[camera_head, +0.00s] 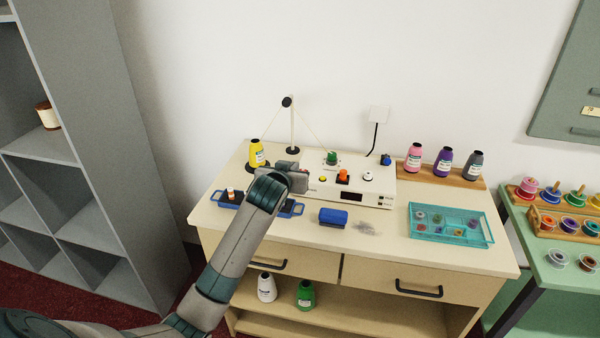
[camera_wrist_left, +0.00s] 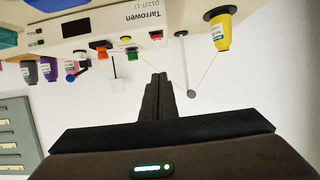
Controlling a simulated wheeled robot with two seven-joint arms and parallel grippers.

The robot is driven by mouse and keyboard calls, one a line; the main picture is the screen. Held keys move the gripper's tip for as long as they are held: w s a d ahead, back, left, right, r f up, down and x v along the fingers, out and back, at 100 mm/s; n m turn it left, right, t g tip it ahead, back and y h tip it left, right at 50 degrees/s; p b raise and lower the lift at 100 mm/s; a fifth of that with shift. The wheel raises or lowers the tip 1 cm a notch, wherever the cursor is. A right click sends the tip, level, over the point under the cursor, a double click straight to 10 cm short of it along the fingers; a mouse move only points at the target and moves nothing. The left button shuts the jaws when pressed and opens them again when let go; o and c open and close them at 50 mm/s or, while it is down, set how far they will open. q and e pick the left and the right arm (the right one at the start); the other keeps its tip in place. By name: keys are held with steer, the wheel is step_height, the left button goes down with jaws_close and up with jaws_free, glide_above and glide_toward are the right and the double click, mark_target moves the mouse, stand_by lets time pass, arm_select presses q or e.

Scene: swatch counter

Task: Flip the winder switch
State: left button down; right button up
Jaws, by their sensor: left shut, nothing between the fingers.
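The winder (camera_head: 381,187) is a white box on the counter with a dark display, a yellow button (camera_head: 323,179), an orange switch-like part (camera_head: 342,177), a white knob (camera_head: 367,177) and a green spool (camera_head: 331,158). My left gripper (camera_head: 299,178) is at the winder's left end, its fingers mostly hidden behind my wrist. In the left wrist view, the closed fingers (camera_wrist_left: 158,80) are empty and apart from the orange part (camera_wrist_left: 102,48). The winder (camera_wrist_left: 120,22) appears inverted there, with a red part (camera_wrist_left: 156,34) ahead of the fingers. My right gripper is out of view.
A thread post (camera_head: 292,130) and yellow bottle (camera_head: 257,153) stand behind my left gripper. A blue tray (camera_head: 292,210) lies under my arm. A blue block (camera_head: 333,216) and teal tray (camera_head: 450,239) sit in front. Several bottles stand on a wooden rack (camera_head: 457,181) at right.

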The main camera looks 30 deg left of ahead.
arm_select(q)
steer(key=shift+w, duration=0.1)
steer(key=p+x, duration=0.3)
steer(key=x, duration=0.7)
steer(key=f, duration=0.1)
steer(key=f+p, duration=0.1)
steer(key=f, duration=0.1)
steer(key=shift+s+f, duration=0.1)
steer(key=shift+s, duration=0.25)
steer(key=shift+d+f, duration=0.1)
steer(key=shift+f, duration=0.35)
